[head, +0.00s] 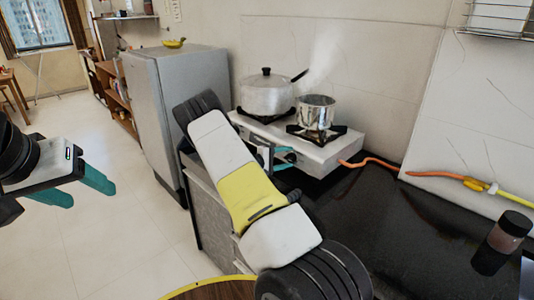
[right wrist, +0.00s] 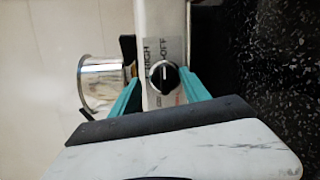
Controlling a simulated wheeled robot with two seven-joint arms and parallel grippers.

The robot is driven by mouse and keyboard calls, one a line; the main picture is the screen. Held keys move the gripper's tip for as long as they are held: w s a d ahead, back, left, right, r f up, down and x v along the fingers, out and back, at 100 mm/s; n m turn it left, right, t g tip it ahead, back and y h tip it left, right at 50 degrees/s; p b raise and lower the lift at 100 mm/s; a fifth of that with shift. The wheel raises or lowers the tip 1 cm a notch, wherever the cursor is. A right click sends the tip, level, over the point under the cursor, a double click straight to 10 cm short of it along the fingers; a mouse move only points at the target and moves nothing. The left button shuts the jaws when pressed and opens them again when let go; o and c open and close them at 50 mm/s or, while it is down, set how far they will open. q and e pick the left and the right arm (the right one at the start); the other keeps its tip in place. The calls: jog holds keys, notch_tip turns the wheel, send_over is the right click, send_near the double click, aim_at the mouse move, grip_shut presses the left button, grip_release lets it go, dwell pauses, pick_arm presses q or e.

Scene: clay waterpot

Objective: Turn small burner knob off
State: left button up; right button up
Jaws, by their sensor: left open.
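The small burner knob (right wrist: 163,77) is a black round dial with a white pointer mark on the stove's front panel, with HIGH and OFF lettering beside it. In the right wrist view, my right gripper (right wrist: 160,92) is open, with one teal finger on each side of the knob and visible gaps between. In the head view, my right gripper (head: 280,157) is at the white stove's (head: 325,152) front, and my arm hides part of it. A small steel pot (head: 316,112) stands on the right burner with steam above it. My left gripper (head: 85,190) is open and empty at far left.
A large lidded pot (head: 267,95) stands on the left burner. An orange hose (head: 375,162) runs from the stove's right side. A jar (head: 508,232) stands on the black counter (head: 400,225). A grey fridge (head: 170,100) stands left of the stove; floor is clear further left.

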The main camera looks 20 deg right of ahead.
jog(key=shift+s+a+f, duration=0.1)
jog(key=shift+f, duration=0.1)
jog(key=v, duration=0.7)
jog(key=shift+a+r, duration=0.25)
jog(key=shift+a, duration=0.1)
jog(key=shift+s, duration=0.1)
jog(key=s+a+r+m+g+y, duration=0.2)
jog(key=s+r+m+g+y, duration=0.15)
jog(key=s+r+y, duration=0.75)
jog(key=s+a+r+t+y, duration=0.3)
jog(key=s+a+r, duration=0.4)
jog(key=s, duration=0.4)
jog(key=s+a+r+t+y, duration=0.4)
jog(key=s+a+r, duration=0.3)
jog(key=s+a, duration=0.3)
jog(key=shift+s+r, duration=0.15)
jog(key=shift+s, duration=0.9)
